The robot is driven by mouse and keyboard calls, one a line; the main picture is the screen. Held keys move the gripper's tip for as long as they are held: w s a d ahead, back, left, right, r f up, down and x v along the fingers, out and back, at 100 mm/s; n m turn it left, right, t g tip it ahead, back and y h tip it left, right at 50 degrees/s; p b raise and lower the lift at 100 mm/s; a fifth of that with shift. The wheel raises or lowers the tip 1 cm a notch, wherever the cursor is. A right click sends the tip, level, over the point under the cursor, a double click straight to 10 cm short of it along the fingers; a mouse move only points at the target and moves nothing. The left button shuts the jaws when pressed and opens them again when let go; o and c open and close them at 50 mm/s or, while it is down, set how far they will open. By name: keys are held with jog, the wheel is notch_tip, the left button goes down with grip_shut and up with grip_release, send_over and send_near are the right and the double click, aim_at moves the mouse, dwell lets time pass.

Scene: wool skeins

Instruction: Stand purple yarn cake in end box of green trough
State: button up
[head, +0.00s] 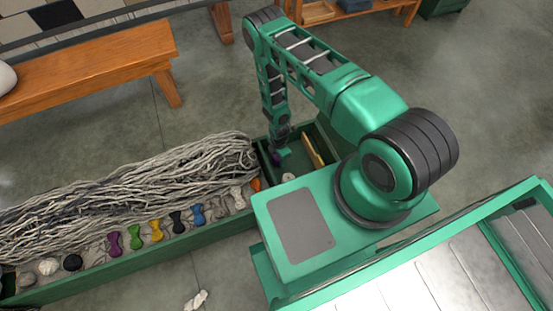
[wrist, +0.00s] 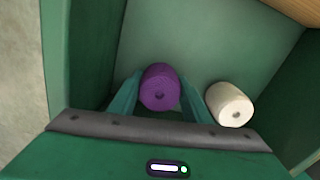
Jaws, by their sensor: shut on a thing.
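In the head view the cake (head: 276,158) is a small purple patch by my gripper (head: 281,152) in the end box (head: 265,168), partly hidden by my arm. I cannot tell whether the cake touches the box floor.
A cream yarn cake (wrist: 230,104) lies in the same box, right of my gripper; it also shows in the head view (head: 288,177). A wooden piece (head: 312,152) stands at the box's right side. Grey yarn (head: 130,190) and several coloured skeins fill the trough left of the box.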

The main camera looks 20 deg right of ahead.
jog(key=o, duration=1)
jog(key=shift+o, duration=0.2)
